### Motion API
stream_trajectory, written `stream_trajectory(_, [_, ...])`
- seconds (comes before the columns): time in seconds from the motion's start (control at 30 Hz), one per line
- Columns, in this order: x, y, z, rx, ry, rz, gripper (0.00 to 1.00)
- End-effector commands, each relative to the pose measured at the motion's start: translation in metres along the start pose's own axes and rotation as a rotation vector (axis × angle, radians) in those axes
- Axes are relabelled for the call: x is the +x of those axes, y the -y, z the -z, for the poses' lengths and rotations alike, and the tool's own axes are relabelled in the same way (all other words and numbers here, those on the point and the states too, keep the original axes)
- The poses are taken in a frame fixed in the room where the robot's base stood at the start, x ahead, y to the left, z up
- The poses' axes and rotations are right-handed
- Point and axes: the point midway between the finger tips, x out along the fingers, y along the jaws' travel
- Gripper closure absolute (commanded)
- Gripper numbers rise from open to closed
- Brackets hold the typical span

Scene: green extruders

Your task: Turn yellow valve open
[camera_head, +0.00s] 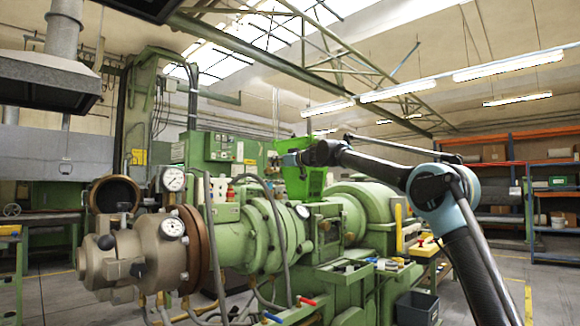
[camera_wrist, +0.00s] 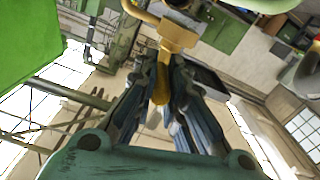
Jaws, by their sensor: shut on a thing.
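In the wrist view, the yellow valve (camera_wrist: 176,36) shows at the upper middle, with a handle running down between my fingers. My gripper (camera_wrist: 168,88) has its dark fingers closed on either side of this handle and is shut on it. The fingers hide part of the handle. In the head view, my arm reaches left over the green extruder (camera_head: 238,240), and its end is beside a bright green box (camera_head: 315,184). I cannot make out the valve or my fingertips clearly there.
Pressure gauges (camera_head: 173,179) stand on the extruder's left part. Pipes and hoses (camera_head: 277,220) run along its front. Shelves (camera_head: 555,200) line the far right. Open floor lies at right.

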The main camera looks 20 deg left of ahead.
Motion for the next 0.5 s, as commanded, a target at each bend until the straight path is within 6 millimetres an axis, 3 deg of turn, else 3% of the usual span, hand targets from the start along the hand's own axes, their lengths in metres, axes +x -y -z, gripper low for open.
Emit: stream_trajectory(0.5, [0.0071, 0.0052, 0.0031, 0.007, -0.008, 0.023, 1.00])
